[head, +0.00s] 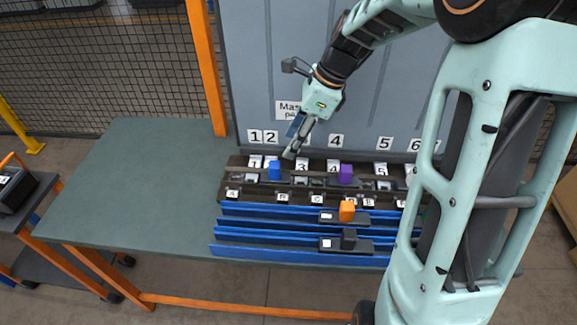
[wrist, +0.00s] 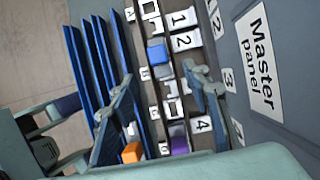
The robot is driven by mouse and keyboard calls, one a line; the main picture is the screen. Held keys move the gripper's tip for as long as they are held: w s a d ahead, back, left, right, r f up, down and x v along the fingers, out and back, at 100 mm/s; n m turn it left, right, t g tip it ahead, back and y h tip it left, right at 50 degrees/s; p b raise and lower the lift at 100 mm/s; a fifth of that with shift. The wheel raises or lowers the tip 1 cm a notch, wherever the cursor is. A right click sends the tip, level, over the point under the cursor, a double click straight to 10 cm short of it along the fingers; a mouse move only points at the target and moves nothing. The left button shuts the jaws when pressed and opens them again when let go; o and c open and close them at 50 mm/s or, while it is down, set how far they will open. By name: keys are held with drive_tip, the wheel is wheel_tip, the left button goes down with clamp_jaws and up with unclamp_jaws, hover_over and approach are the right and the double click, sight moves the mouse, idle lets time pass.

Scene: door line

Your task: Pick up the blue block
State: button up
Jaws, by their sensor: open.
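The blue block (head: 274,170) stands on the dark labelled rack (head: 232,180), near the number 2 position. It also shows in the wrist view (wrist: 158,54), a little beyond the gap between the fingertips. My gripper (head: 292,153) is above the back of the rack, just right of the blue block and apart from it. In the wrist view my gripper (wrist: 158,78) has its two fingers spread wide, with nothing between them.
A purple block (head: 345,174) stands on the rack to the right. An orange block (head: 347,210) and a dark block (head: 348,238) sit on carriers on the blue rails (head: 255,235). The grey panel (head: 270,60) rises behind. The table's left side (head: 140,190) is clear.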

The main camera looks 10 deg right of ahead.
sight(277, 164)
drive_tip(key=x, duration=1.1)
drive_tip(key=shift+s+a+r, duration=0.1)
drive_tip(key=shift+s, duration=0.05)
drive_tip(key=shift+c, duration=0.2)
clamp_jaws()
